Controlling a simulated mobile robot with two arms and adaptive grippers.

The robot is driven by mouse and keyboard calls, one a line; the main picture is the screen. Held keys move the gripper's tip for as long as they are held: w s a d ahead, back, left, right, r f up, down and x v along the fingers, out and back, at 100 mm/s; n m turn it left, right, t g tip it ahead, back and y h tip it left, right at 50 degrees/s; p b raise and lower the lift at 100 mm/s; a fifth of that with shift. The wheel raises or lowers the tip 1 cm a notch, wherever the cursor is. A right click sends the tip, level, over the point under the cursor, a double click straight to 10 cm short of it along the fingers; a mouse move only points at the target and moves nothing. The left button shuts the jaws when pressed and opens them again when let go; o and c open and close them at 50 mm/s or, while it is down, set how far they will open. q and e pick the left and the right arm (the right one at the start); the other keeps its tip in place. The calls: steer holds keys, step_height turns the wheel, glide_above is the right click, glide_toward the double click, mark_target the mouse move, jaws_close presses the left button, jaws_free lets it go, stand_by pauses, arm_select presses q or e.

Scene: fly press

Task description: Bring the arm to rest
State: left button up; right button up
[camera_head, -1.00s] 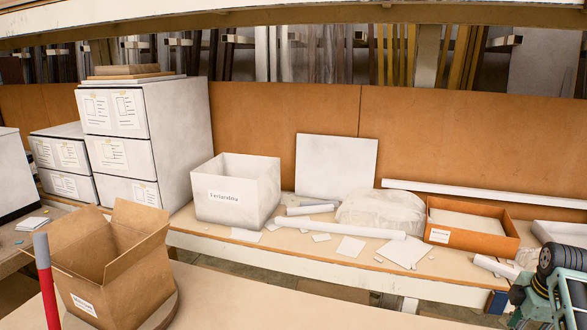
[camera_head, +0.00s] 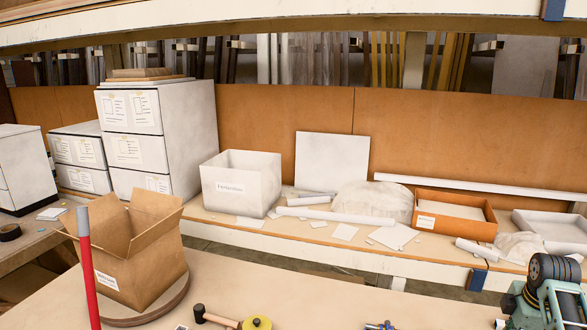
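Neither of my grippers is in view, and I cannot make out any part of my arms. A red rod with a grey top end (camera_head: 88,265) stands upright and slightly tilted at the lower left, in front of an open cardboard box (camera_head: 150,265). Its lower end is cut off by the picture's edge, so I cannot tell what it belongs to. A teal machine with a black ribbed cylinder (camera_head: 548,295) stands at the lower right, partly cut off.
The box sits on a round board on the near bench (camera_head: 270,290). A hammer (camera_head: 215,317) and a yellow round item (camera_head: 257,322) lie at its front edge. The back bench holds white drawers (camera_head: 135,150), a white bin (camera_head: 222,190) and an orange tray (camera_head: 440,224). The near bench's middle is clear.

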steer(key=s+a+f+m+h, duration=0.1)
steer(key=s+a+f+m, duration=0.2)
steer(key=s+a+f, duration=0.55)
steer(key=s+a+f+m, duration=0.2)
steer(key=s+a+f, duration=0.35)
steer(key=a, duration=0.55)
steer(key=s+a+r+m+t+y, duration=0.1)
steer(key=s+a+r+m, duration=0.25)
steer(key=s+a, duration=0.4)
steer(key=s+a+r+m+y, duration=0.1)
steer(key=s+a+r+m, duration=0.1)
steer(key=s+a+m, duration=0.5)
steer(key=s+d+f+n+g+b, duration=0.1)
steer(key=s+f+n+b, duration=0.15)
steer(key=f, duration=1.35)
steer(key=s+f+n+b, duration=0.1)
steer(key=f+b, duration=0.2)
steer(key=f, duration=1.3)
arm_select(q)
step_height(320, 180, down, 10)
steer(key=b, duration=0.4)
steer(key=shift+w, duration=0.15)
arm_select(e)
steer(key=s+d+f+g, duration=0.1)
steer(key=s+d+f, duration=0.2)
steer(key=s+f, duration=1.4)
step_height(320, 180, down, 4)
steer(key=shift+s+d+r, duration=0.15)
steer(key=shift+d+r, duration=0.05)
